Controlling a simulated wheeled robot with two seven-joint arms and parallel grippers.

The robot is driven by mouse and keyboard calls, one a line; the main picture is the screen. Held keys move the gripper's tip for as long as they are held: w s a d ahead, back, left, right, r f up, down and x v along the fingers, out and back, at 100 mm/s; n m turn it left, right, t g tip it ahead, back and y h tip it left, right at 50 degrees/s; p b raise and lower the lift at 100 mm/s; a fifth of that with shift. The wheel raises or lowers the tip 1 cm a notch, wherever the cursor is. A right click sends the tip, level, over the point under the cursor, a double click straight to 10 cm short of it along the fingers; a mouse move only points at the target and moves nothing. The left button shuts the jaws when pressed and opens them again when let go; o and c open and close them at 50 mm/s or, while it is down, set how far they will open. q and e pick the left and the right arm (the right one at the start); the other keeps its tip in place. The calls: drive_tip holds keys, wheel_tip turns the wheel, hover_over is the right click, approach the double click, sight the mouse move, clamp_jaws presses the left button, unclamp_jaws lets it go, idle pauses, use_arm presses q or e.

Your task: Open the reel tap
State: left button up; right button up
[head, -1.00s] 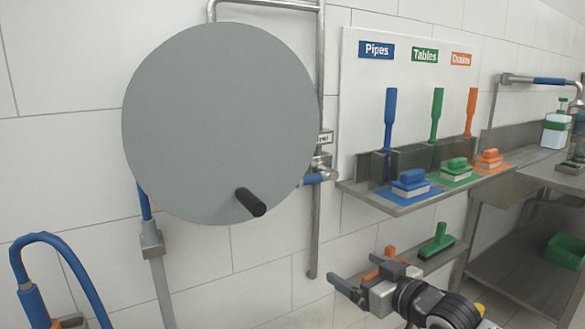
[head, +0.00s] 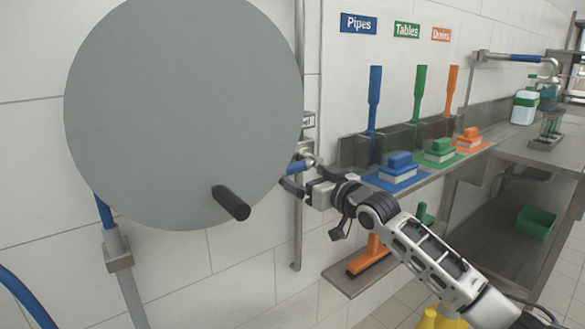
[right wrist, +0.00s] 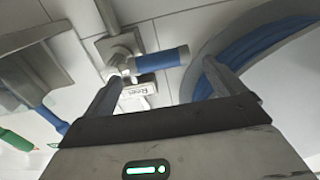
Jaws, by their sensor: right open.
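The reel tap has a blue handle (head: 301,166) on a metal valve, fixed to a wall pipe just right of the large grey reel disc (head: 185,110). My right gripper (head: 295,178) is open and empty, close to the handle in the head view. I cannot tell whether a finger touches it. The gripper partly hides the tap in the head view. My left gripper is not in view.
A black crank knob (head: 231,203) sticks out from the disc, left of the gripper. A steel shelf (head: 425,172) with blue, green and orange brushes stands to the right. A lower shelf (head: 340,282) holds an orange squeegee. A blue hose (head: 25,300) is at the lower left.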

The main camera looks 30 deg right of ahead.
sight(296, 171)
drive_tip(key=w, duration=0.6)
drive_tip(key=shift+a, duration=0.2)
drive_tip(key=shift+c, duration=0.3)
drive_tip(key=c, duration=1.3)
